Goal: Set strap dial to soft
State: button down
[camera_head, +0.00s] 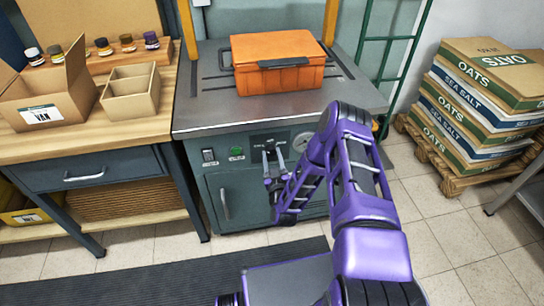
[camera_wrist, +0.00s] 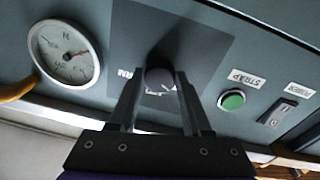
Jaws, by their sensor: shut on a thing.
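The strap dial (camera_wrist: 160,73) is a round dark knob on a darker plate of the grey machine (camera_head: 200,122). In the wrist view my gripper (camera_wrist: 160,84) has one finger on each side of the knob and is shut on it. A light mark shows on the knob's face, toward its lower right in that view. White lettering around the knob is partly hidden by the fingers and reads upside down; a word at its left looks like FIRM.
A green button (camera_wrist: 231,100) labelled STRAP and a power switch (camera_wrist: 283,112) sit on one side of the dial, a round gauge (camera_wrist: 65,52) on the other. An orange case (camera_head: 278,62) rests on the machine top.

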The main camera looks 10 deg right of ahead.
jog(key=shift+c, duration=1.8)
grip_release()
jog(key=s+f+p, duration=0.1)
jog(key=s+p, duration=0.2)
jog(key=s, duration=1.4)
jog(key=shift+s+a, duration=0.2)
jog(key=shift+a, duration=0.1)
jog(key=shift+f, duration=0.15)
